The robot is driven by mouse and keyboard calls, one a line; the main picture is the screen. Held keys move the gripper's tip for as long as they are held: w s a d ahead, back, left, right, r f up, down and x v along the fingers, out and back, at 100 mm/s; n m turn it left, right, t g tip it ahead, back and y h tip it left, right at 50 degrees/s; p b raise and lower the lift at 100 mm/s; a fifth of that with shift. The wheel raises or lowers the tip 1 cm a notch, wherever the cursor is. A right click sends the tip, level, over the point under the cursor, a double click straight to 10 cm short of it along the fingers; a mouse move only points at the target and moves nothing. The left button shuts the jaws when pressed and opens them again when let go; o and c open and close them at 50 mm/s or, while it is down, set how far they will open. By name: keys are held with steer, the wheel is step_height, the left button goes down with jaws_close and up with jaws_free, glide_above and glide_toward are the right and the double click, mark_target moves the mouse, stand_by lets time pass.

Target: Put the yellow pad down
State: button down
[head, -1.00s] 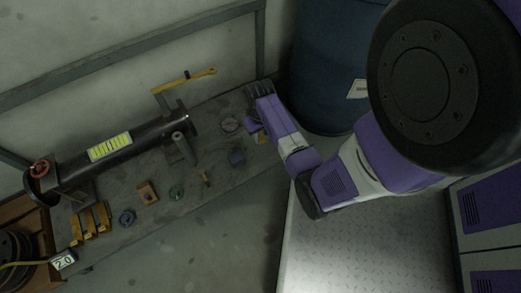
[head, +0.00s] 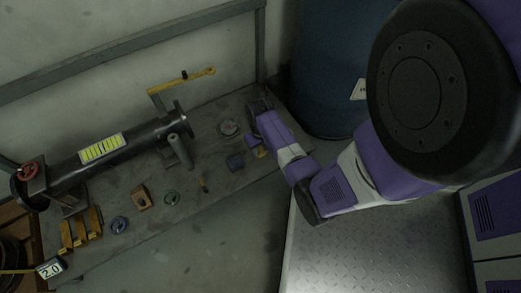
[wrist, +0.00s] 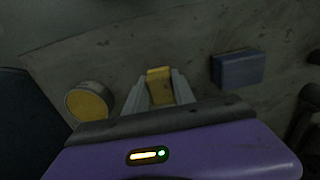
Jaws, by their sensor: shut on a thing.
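The yellow pad (wrist: 160,86) shows in the wrist view as a small upright block between my gripper's two pale fingers. My gripper (wrist: 158,92) is shut on it. The grey bench lies behind and below the pad; I cannot tell whether the pad touches it. In the head view my gripper (head: 264,112) is over the right end of the bench (head: 215,182), its fingers hidden. A small yellow patch (head: 261,152) shows beside it there; I cannot tell whether this is the pad.
A blue block (wrist: 238,69) is right of the pad and a round yellow-faced thing (wrist: 88,103) left of it. A round gauge (head: 229,128) lies near my gripper. A dark pipe with a yellow label (head: 102,148) spans the bench. A blue barrel (head: 325,75) stands behind.

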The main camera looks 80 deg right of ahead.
steer(key=shift+f, duration=0.2)
steer(key=c, duration=1.1)
jaws_free()
steer(key=shift+o, duration=0.2)
steer(key=shift+r, duration=0.1)
